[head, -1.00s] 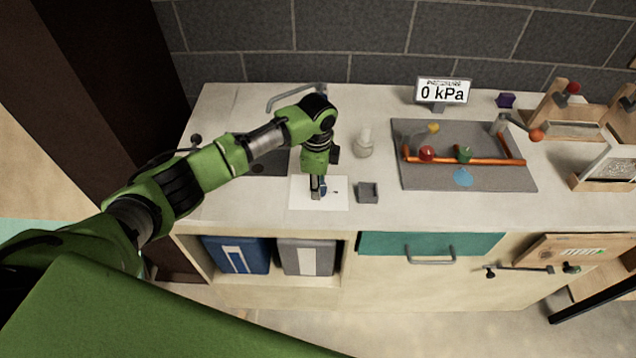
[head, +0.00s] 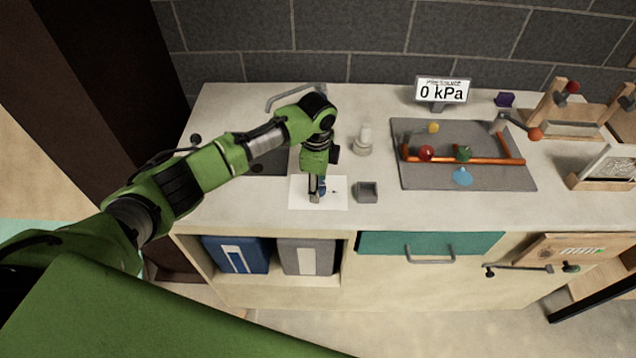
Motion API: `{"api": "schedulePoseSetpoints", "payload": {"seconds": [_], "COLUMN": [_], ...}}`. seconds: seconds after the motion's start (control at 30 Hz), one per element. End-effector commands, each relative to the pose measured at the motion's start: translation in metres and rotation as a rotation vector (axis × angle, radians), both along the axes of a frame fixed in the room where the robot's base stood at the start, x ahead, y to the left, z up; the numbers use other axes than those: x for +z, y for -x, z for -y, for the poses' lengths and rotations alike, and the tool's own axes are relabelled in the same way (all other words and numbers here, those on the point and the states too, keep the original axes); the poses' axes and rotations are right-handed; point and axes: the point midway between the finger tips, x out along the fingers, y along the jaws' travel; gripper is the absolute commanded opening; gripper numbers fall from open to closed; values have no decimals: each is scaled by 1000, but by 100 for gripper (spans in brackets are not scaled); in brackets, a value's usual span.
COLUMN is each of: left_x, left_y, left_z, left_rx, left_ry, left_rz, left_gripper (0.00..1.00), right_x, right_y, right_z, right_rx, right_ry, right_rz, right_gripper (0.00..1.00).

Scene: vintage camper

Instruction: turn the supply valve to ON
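The display panel (head: 442,90) stands at the back of the counter and reads 0 kPa. In front of it, a grey board (head: 415,172) carries orange pipes (head: 486,161) with a red knob (head: 426,153), a green knob (head: 464,154) and a yellow knob (head: 433,127). I cannot tell which of these is the supply valve, and no ON mark is readable. My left gripper (head: 316,196) points down over a white sheet (head: 337,196), well left of the board. A small blue piece shows at its fingers; whether it is gripped is unclear. My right gripper is out of view.
A small grey open box (head: 367,192) and a pale bottle-like item (head: 364,140) stand between my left gripper and the board. A lever with an orange knob (head: 535,134) is at the board's right. Wooden stands (head: 551,113) occupy the counter's right end.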

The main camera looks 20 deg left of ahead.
Motion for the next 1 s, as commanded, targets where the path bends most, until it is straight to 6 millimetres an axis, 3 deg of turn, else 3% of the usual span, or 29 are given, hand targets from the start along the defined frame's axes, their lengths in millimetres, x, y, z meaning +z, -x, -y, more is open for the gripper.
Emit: {"api": "schedulePoseSetpoints", "payload": {"seconds": [0.17,0.4,0.6,1.0], "left_x": [21,73,106,119], "left_y": [0,2,4,6], "left_z": [0,1,1,1], "left_rx": [-1,-2,-1,0], "left_ry": [2,2,2,1], "left_rz": [4,5,4,1], "left_gripper": [45,45,45,45], "right_x": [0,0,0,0], "right_y": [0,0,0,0], "right_z": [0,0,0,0], "right_rx": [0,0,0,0], "right_ry": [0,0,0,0], "right_rz": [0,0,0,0], "right_gripper": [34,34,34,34]}}
